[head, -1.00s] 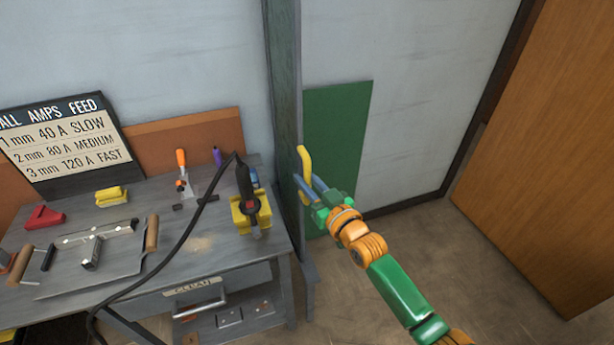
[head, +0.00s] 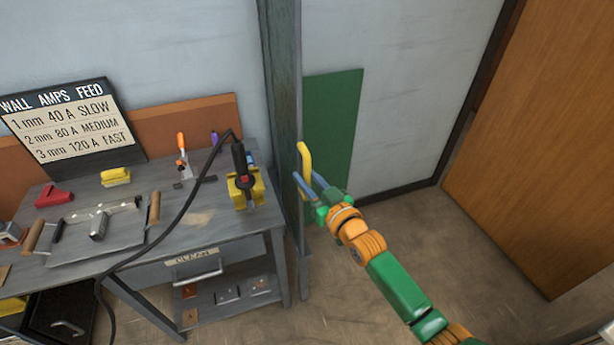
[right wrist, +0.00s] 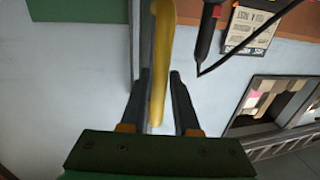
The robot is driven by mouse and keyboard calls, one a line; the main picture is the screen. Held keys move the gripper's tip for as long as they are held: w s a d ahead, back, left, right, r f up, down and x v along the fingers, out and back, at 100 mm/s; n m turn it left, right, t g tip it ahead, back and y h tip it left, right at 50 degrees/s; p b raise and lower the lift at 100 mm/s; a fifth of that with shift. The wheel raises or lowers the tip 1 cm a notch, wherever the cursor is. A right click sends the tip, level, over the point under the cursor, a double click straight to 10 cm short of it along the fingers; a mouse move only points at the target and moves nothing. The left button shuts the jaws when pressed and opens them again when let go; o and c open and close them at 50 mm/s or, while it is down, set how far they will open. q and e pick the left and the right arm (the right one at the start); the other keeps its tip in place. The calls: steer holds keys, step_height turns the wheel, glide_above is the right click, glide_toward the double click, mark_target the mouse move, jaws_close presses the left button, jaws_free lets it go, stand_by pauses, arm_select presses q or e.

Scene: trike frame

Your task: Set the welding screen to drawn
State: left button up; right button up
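A yellow handle (head: 304,158) stands upright beside a tall, narrow grey-green upright (head: 280,110). A flat green panel (head: 335,120) shows behind it against the wall. I cannot tell which of these is the welding screen, nor see where the handle is fixed. My right gripper (head: 307,184) is at the lower part of the handle, with a finger on each side. The right wrist view shows the handle (right wrist: 158,70) between the fingertips (right wrist: 159,85), which appear closed on it. My left gripper is not in view.
A grey workbench (head: 215,225) with a torch (head: 240,165), a yellow holder and small tools stands left of the upright. A lettered sign (head: 65,130) leans behind it. A brown door (head: 560,130) is at the right. The floor (head: 480,290) between is clear.

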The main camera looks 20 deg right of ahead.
steer(key=shift+o, duration=1.2)
steer(key=shift+s+r, duration=0.2)
steer(key=v, duration=0.7)
